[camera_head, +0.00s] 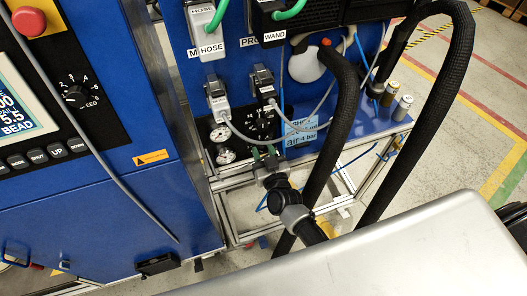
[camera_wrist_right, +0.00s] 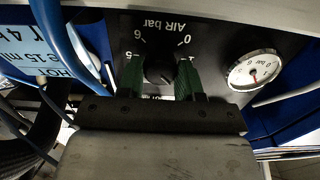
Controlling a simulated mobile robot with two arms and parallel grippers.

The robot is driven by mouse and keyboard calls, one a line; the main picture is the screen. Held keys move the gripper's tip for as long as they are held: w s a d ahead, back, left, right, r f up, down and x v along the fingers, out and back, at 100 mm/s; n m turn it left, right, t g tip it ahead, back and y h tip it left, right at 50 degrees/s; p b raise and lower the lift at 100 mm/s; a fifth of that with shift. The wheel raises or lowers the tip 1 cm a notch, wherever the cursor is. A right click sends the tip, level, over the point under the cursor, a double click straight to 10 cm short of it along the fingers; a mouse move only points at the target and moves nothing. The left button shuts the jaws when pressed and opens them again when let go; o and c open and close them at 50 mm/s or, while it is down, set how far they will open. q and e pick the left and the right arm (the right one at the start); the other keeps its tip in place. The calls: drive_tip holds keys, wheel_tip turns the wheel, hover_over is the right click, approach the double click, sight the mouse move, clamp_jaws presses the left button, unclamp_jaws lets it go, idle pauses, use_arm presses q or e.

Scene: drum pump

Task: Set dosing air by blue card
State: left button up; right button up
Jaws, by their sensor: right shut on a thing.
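The blue card (camera_head: 300,131) hangs on the panel right of the dial in the head view; its lower line reads "air 4 bar". It shows partly and upside down at the left of the right wrist view (camera_wrist_right: 28,45). The air dial (camera_wrist_right: 161,28), marked "AIR bar", has a dark knob (camera_wrist_right: 159,72) at its middle. My right gripper (camera_wrist_right: 160,80) has its green fingers on both sides of this knob and is shut on it. In the head view the right gripper (camera_head: 264,153) reaches the panel's lower part. The knob's pointer setting is unclear. My left gripper is not in view.
Two round gauges (camera_head: 222,145) sit left of the dial; one gauge (camera_wrist_right: 253,70) shows in the wrist view. Grey hoses (camera_head: 240,134) loop around the dial. Thick black hoses (camera_head: 335,130) hang close on the right. Small cans (camera_head: 401,107) stand on the blue ledge.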

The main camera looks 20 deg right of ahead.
drive_tip(key=shift+m, duration=0.4)
drive_tip(key=m, duration=0.3)
drive_tip(key=shift+m+b, duration=0.4)
drive_tip(key=m+b, duration=0.1)
drive_tip(key=m, duration=0.3)
drive_tip(key=shift+d+f, duration=0.1)
drive_tip(key=shift+f, duration=0.05)
drive_tip(key=m+b, duration=0.1)
drive_tip(key=m, duration=0.4)
drive_tip(key=m+b, duration=0.1)
drive_tip(key=m, duration=0.3)
drive_tip(key=shift+b, duration=0.3)
drive_tip(key=o, duration=0.9)
